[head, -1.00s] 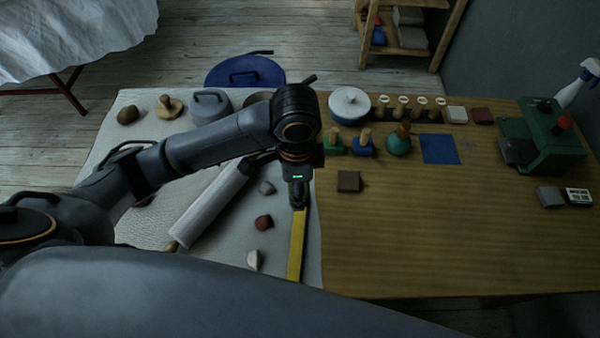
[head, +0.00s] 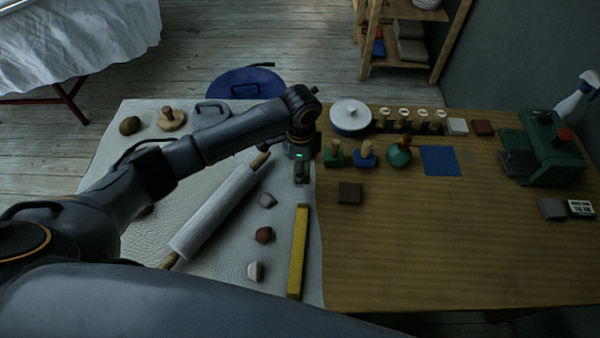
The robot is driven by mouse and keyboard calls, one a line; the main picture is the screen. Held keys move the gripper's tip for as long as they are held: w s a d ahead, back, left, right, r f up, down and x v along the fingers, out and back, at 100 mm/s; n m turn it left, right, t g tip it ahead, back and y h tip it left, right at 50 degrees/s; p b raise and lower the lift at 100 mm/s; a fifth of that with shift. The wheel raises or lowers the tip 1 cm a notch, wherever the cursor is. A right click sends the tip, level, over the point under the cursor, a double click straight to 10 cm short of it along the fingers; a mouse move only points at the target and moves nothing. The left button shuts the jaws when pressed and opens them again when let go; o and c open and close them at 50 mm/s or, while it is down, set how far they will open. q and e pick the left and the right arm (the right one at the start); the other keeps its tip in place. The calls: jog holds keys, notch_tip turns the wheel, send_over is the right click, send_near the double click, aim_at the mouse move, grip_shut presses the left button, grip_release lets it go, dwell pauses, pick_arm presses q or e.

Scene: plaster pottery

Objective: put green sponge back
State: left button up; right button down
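No plain green sponge is clearly visible. A green block with a wooden handle (head: 334,158) stands on the table, left of a similar blue block (head: 365,158). A teal round item with a wooden top (head: 400,155) is to their right. My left gripper (head: 302,180) points down at the right edge of the white mat, left of the green block and above the far end of a yellow bar (head: 298,250). The fingertips are small and dark, with a faint greenish patch; I cannot tell whether they hold anything. My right gripper is not in view.
A rolling pin (head: 215,212) and several small lumps lie on the white mat (head: 215,262). A brown block (head: 349,193), a blue square (head: 440,160) and a green machine (head: 545,150) are on the wooden table (head: 450,250). The table's front middle is clear.

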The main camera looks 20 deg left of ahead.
pick_arm(q)
jog(key=shift+w+a+f, duration=0.1)
jog(key=shift+f, duration=1.55)
jog(key=shift+f, duration=0.1)
jog(key=o, duration=1)
notch_tip(320, 180, up, 12)
jog(key=shift+r, duration=0.15)
